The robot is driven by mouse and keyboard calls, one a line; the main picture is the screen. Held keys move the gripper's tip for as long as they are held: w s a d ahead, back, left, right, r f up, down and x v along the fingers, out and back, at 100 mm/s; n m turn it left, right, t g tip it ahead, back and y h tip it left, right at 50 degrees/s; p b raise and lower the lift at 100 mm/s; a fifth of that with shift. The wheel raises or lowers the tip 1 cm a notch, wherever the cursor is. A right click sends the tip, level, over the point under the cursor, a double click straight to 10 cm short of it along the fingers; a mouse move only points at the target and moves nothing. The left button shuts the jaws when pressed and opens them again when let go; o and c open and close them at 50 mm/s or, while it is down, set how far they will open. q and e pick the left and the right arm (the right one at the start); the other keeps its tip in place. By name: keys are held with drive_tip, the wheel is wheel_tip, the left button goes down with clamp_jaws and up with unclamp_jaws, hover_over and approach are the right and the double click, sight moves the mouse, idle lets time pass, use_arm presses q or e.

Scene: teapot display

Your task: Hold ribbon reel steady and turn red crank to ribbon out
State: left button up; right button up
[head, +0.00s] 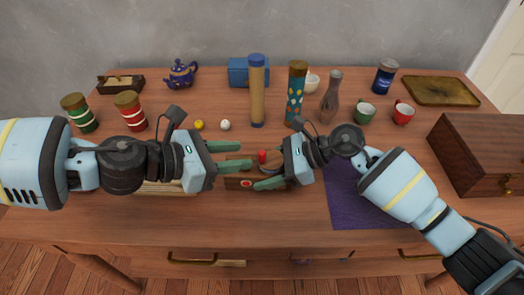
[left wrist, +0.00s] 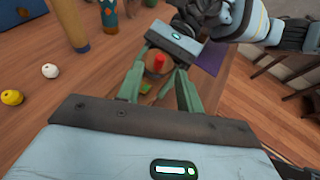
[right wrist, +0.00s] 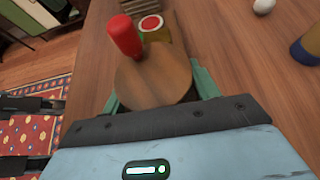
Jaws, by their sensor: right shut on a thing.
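The ribbon reel (head: 272,168) is a round wooden disc at the table's front middle. It also shows in the right wrist view (right wrist: 152,83) and left wrist view (left wrist: 157,68). Its red crank (head: 262,156) stands up near the edge facing my left gripper; it also shows in the right wrist view (right wrist: 124,36). My right gripper (right wrist: 155,90) is shut on the reel from the right, a finger on each side. My left gripper (left wrist: 158,85) is open, its fingers pointing at the crank from the left, with a gap between them. No loose ribbon is clearly visible.
A wooden block with a red and white round mark (head: 245,183) adjoins the reel. A purple cloth (head: 345,200) lies right, a wooden chest (head: 485,155) beyond. A yellow ball (head: 199,125), white ball (head: 225,125) and tall tube (head: 257,92) stand behind.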

sight(262, 152)
use_arm(q)
drive_tip(key=x, duration=0.7)
drive_tip(key=shift+c, duration=0.2)
clamp_jaws()
